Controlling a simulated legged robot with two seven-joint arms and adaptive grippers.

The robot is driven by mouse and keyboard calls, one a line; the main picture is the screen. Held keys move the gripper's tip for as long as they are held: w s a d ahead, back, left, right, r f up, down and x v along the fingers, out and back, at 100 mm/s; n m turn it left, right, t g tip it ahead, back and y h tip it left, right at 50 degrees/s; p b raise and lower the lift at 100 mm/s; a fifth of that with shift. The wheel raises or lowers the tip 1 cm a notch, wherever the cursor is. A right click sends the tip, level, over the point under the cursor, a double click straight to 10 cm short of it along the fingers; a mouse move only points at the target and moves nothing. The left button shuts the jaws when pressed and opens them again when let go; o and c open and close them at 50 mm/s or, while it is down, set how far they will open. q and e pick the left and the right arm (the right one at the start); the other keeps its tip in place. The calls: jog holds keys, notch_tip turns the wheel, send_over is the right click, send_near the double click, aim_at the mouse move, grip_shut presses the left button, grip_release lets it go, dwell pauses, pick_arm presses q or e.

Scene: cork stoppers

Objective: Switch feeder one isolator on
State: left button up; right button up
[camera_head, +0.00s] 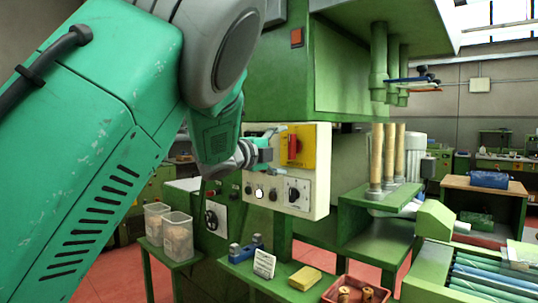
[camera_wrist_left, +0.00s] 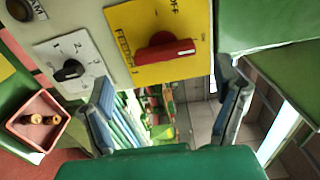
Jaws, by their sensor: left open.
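The feeder one isolator is a red rotary handle on a yellow plate (camera_head: 310,144) at the upper right of the cream control panel (camera_head: 318,196). In the left wrist view the yellow plate (camera_wrist_left: 133,33) reads FEEDER 1 and OFF, and the red handle (camera_wrist_left: 165,50) lies across the picture with its end toward the right edge of the plate. A small mark by that end is too small to read. My left gripper (camera_head: 266,150) is just left of the handle in the head view. In the wrist view its fingers (camera_wrist_left: 166,80) are apart and empty, with the handle beyond them. My right gripper is not seen.
Below the isolator is a numbered selector knob (camera_head: 294,194), with push buttons (camera_head: 259,193) to its left. Under the panel, a green bench holds a yellow sponge (camera_head: 305,278), a small card (camera_head: 264,264) and a pink tray (camera_head: 337,292) with corks. Green machine parts stand close right.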

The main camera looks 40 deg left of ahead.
pick_arm(q)
jog(key=s, duration=0.6)
jog(key=shift+s+a, duration=0.2)
jog(key=shift+a, duration=0.05)
jog(key=shift+f, duration=0.15)
jog(key=s+d+f+n+g+y, duration=0.1)
jog(key=s+d+f+n+g, duration=0.15)
jog(key=f, duration=1.05)
jog(key=s+d+f+n+g, duration=0.1)
jog(key=s+f+n+g, duration=0.2)
jog(key=f, duration=1)
jog(key=s+d+f+n+g+y, duration=0.15)
jog(key=f+n, duration=0.35)
jog(key=f, duration=0.8)
jog(key=s+d+f+n+g, duration=0.2)
jog(key=s+f+g, duration=0.1)
jog(key=s+f, duration=0.35)
jog(key=s+d+f+n+g, duration=0.2)
jog(key=s+d+f, duration=0.1)
jog(key=s+f, duration=0.35)
jog(key=s+d+f+n+g, duration=0.2)
jog(key=s+f, duration=0.1)
jog(key=s, duration=0.6)
jog(key=s+d+f+n+g+h, duration=0.1)
jog(key=s+d+f+n+g, duration=0.1)
jog(key=s, duration=0.6)
notch_tip(320, 180, down, 2)
jog(key=shift+s+d+f+g, duration=0.1)
jog(key=shift+s+d+g, duration=0.25)
jog(key=shift+d+g, duration=0.35)
